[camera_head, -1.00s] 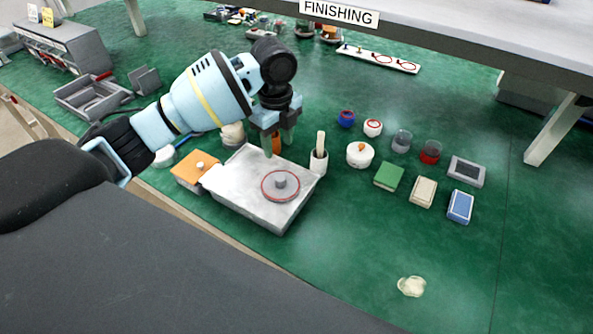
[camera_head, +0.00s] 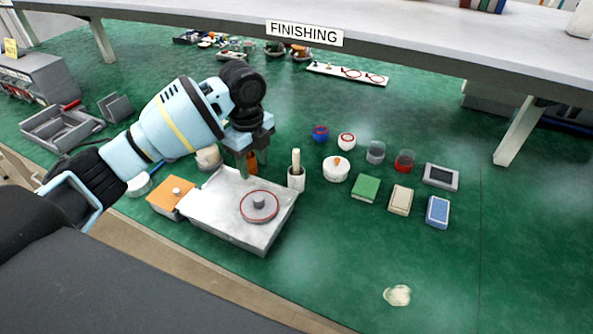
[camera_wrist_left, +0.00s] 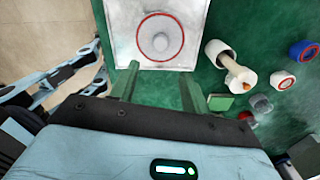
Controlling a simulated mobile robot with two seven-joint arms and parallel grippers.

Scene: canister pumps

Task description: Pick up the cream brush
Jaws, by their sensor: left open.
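In the left wrist view the cup (camera_wrist_left: 216,50) and the cream handle (camera_wrist_left: 229,63) lie right of the fingers. My left gripper (camera_head: 247,164) is open and empty, pointing down above the plate's back edge, left of the brush and apart from it. Its fingers also show in the left wrist view (camera_wrist_left: 160,88). The brush's lower end is hidden in the cup. My right gripper is out of view.
The metal plate (camera_head: 225,225) carries a grey disc with a red ring (camera_head: 259,206). A white pot (camera_head: 336,170), green block (camera_head: 366,188) and several small containers lie right. The front right mat is mostly clear.

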